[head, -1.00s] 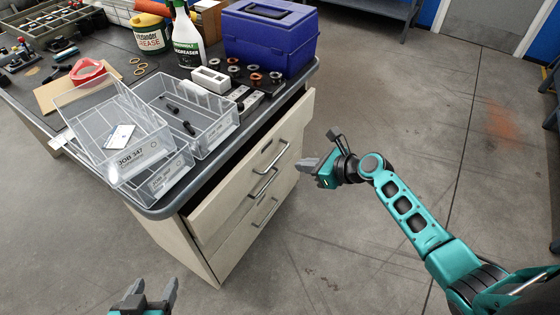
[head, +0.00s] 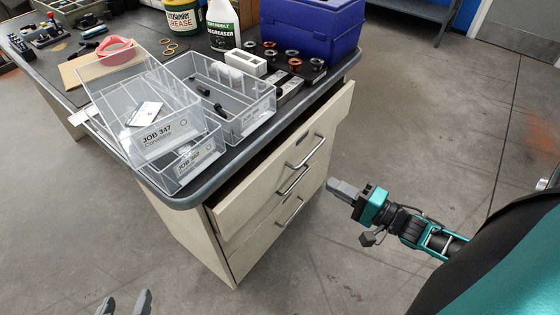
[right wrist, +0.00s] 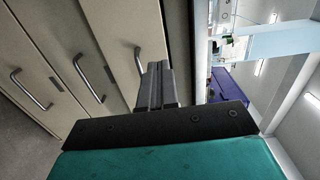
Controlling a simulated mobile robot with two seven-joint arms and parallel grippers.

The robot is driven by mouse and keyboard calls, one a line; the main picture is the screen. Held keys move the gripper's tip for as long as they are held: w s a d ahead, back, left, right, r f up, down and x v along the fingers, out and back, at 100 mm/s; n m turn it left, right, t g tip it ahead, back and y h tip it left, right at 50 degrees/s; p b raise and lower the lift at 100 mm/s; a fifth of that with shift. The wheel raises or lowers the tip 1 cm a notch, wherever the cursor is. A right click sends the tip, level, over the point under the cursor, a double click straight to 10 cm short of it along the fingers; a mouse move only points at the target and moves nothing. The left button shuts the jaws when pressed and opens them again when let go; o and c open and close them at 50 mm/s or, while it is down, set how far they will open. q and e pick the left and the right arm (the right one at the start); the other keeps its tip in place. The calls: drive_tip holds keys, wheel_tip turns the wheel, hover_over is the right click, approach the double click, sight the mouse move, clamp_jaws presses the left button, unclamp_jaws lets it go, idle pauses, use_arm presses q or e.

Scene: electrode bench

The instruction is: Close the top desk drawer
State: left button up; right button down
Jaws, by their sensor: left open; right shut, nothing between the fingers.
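The top desk drawer (head: 255,190) has a pale wooden front with a grey bar handle (head: 305,153). It stands pulled out from the desk, its front in front of the drawers below. In the right wrist view, the top drawer front (right wrist: 116,28) shows sideways, left of my fingers. My right gripper (head: 333,186) is shut and empty, to the right of the drawer front and apart from it in the head view. Its closed fingers (right wrist: 157,84) show in the right wrist view, near the handle. My left gripper (head: 125,304) is open and empty at the bottom edge, only its fingertips visible.
The desk top (head: 190,196) holds clear bins (head: 160,135), a blue toolbox (head: 310,28), a white block (head: 245,62) and bottles. Two closed lower drawers sit under the top one. The floor (head: 420,110) right of the desk is clear.

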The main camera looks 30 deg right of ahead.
sight(281, 154)
drive_tip(key=b+x, duration=0.2)
drive_tip(key=x, duration=1.1)
drive_tip(key=shift+d+b, duration=0.1)
drive_tip(key=shift+b, duration=0.25)
drive_tip(key=shift+w, duration=0.25)
drive_tip(key=shift+w, duration=0.1)
drive_tip(key=x, duration=0.4)
drive_tip(key=shift+w+r, duration=0.1)
drive_tip(key=shift+w+a+r, duration=0.1)
drive_tip(key=shift+w+a, duration=0.1)
drive_tip(key=shift+a, duration=0.05)
